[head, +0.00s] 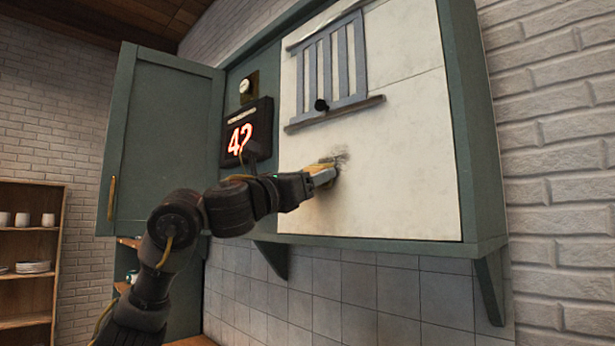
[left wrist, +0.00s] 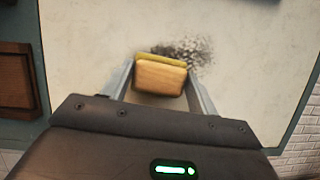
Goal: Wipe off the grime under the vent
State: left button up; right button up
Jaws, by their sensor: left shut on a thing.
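The grime (head: 342,159) is a dark speckled smudge on the pale panel (head: 410,150), below the grey barred vent (head: 331,65). In the left wrist view the grime (left wrist: 195,50) shows beyond and to the right of a tan and yellow sponge (left wrist: 160,76). My left gripper (head: 318,176) is shut on the sponge, with one finger on each side of it. The sponge is at the panel, at the lower left edge of the grime, and covers part of that area. I cannot tell how firmly it touches. My right gripper is not in view.
A green cabinet frames the panel, and its door (head: 160,140) stands open at the left. A dark display (head: 247,132) reading 42 hangs left of the panel, close above my left arm. Wooden shelves (head: 30,250) with dishes stand far left.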

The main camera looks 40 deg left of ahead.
aim_at(331, 164)
pick_arm(q)
jog(key=shift+d, duration=1.85)
jog(key=shift+d, duration=0.1)
jog(key=shift+s+d+p, duration=0.2)
jog(key=shift+d+p, duration=0.25)
jog(key=shift+d, duration=1.45)
jog(key=shift+r+p, duration=0.7)
jog(key=shift+r, duration=0.15)
jog(key=shift+a, duration=0.15)
jog(key=shift+w+a+f, duration=0.1)
jog(key=shift+w+a, duration=0.05)
jog(key=shift+a, duration=1.8)
jog(key=shift+w+a, duration=0.2)
jog(key=shift+a, duration=1.7)
